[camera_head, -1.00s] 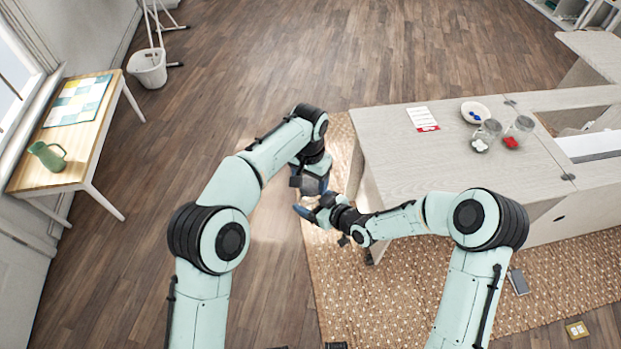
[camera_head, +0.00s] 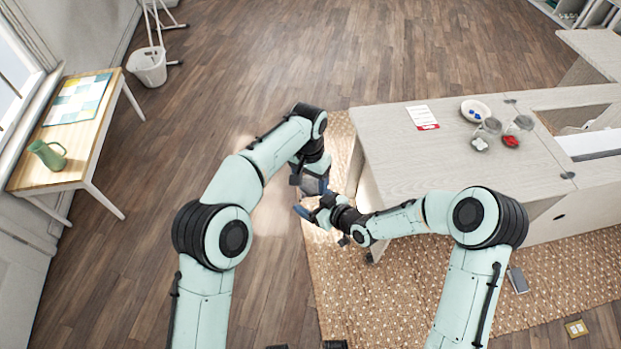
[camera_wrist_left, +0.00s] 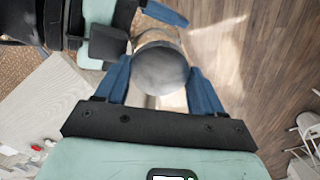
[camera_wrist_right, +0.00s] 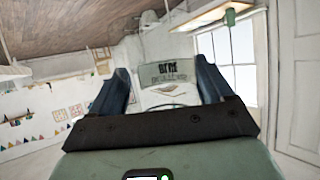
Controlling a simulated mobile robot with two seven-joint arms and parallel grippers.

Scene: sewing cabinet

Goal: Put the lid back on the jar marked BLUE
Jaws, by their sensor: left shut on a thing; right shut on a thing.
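The jar marked BLUE shows its lettered label (camera_wrist_right: 165,75) between my right gripper's fingers (camera_wrist_right: 160,82) in the right wrist view. The right gripper (camera_head: 312,214) is shut on the clear jar from the side. In the left wrist view a round grey lid (camera_wrist_left: 160,70) faces the camera between the blue fingers of my left gripper (camera_wrist_left: 163,88), which is shut on it. The jar's glass body (camera_wrist_left: 155,38) shows beyond the lid, in line with it. In the head view the left gripper (camera_head: 316,182) is just above the right one. Whether lid and rim touch is hidden.
The pale table (camera_head: 400,170) to the right carries a paper card (camera_head: 422,117), a bowl (camera_head: 475,108) with blue pieces, and two jars with white (camera_head: 480,145) and red (camera_head: 511,141) contents. A green jug (camera_head: 48,154) stands on the side table. Open floor lies left of the grippers.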

